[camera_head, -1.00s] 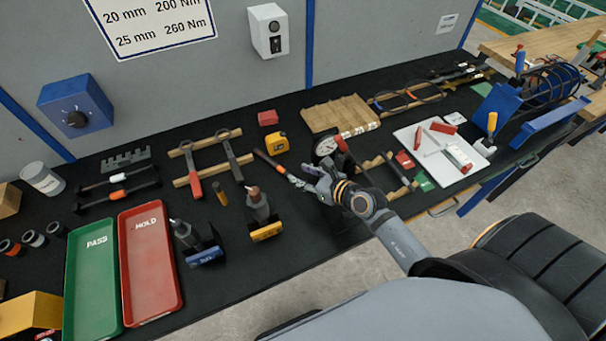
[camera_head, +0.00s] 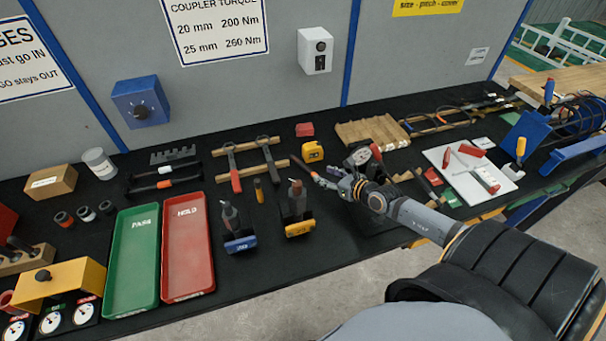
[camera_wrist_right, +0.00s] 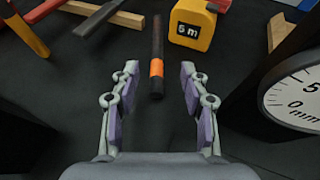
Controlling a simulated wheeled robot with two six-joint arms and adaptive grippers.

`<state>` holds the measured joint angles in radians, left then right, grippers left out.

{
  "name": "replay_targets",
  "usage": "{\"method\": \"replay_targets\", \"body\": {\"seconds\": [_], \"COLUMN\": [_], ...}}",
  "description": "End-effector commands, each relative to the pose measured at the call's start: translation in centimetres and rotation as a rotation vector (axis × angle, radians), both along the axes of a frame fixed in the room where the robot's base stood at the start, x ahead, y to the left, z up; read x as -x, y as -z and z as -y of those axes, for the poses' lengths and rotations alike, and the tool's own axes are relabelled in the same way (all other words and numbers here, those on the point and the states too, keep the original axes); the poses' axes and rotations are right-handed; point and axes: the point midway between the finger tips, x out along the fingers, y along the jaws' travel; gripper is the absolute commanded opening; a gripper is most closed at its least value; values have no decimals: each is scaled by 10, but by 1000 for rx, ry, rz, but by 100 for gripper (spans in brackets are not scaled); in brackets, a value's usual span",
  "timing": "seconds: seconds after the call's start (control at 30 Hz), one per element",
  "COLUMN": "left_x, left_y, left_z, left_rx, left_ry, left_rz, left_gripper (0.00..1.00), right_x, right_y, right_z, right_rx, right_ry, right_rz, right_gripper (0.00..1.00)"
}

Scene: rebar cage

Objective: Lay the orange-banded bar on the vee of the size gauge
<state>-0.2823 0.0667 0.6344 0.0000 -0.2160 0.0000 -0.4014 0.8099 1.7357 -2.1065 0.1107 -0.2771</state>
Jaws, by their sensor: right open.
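The orange-banded bar (camera_head: 301,167) is a short dark bar lying on the black bench top beside the yellow tape measure. In the right wrist view the bar (camera_wrist_right: 157,45) points away from me, its orange band near its close end. My right gripper (camera_head: 331,180) is open at that close end; it also shows in the right wrist view (camera_wrist_right: 157,85). Its fingers stand apart on either side of the band, with gaps on both sides. The size gauge (camera_head: 358,157) has a white dial and stands just right of the bar. Its vee is hidden or too small to tell.
The yellow tape measure (camera_head: 312,151) sits close to the bar's far end. Two upright tools, blue-based (camera_head: 240,243) and yellow-based (camera_head: 298,228), stand in front. Green (camera_head: 131,265) and red (camera_head: 188,255) trays lie left. A white board (camera_head: 455,190) with red-handled tools lies right.

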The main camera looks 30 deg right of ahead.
Motion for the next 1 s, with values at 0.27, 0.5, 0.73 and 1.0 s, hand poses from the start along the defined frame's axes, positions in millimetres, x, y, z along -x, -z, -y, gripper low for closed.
{"method": "replay_targets", "body": {"seconds": [0.27, 0.5, 0.73, 1.0], "left_x": [26, 29, 23, 20], "left_y": [17, 40, 42, 41], "left_z": [-10, -13, -12, -10], "left_rx": [-13, -16, -15, -12], "left_ry": [3, 3, 3, 2], "left_rz": [-41, -46, -37, -31], "left_gripper": [43, 43, 43, 43], "right_x": [-19, -51, -65, -64], "right_y": [9, 26, 29, 29], "right_z": [-4, -10, -13, -12], "right_rx": [-1, -4, 0, 1], "right_ry": [-1, 2, -1, -1], "right_rz": [0, 3, -1, -1], "right_gripper": [45, 45, 45, 26]}}
